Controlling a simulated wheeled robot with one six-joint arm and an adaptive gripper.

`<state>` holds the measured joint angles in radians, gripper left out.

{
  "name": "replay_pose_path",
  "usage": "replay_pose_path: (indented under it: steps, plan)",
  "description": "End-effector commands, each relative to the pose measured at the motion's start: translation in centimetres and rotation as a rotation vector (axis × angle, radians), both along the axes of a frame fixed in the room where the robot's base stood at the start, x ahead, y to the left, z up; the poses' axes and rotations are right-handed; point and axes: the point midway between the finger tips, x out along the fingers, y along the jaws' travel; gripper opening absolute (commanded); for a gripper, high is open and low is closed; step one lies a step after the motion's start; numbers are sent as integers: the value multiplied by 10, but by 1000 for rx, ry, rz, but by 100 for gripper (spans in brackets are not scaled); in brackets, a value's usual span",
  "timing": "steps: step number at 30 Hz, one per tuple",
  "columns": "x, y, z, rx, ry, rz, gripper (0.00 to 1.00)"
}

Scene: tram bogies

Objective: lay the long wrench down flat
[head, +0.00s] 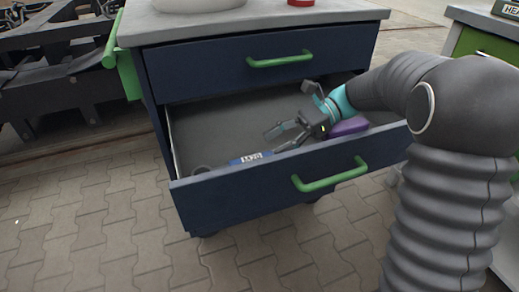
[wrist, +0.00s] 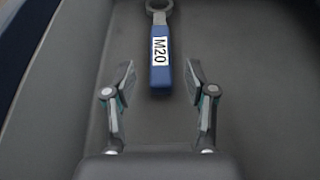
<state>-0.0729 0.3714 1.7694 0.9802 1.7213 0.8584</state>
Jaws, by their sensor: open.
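The long wrench (wrist: 160,75) has a blue handle with a white M20 label and a grey ring end. It lies flat on the drawer floor, apart from my fingers. In the head view the wrench (head: 247,158) shows just behind the drawer front, its lower edge partly hidden by it. My gripper (head: 280,133) reaches into the open drawer to the right of the wrench. In the wrist view my gripper (wrist: 160,73) is open and empty, its fingertips on either side of the line of the handle, near its end.
The open drawer (head: 290,190) has a dark blue front with a green handle. A purple object (head: 348,127) lies in it at the right, beside my wrist. The shut drawer (head: 235,68) above overhangs the back. The drawer floor behind the wrench is clear.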

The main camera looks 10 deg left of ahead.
Motion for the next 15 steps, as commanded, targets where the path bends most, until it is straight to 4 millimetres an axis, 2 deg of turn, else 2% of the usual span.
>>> replay_pose_path:
  steps: [6,15]
  plan:
    - [14,-22,11,0,0,-1,56]
    - [17,-28,13,0,0,0,56]
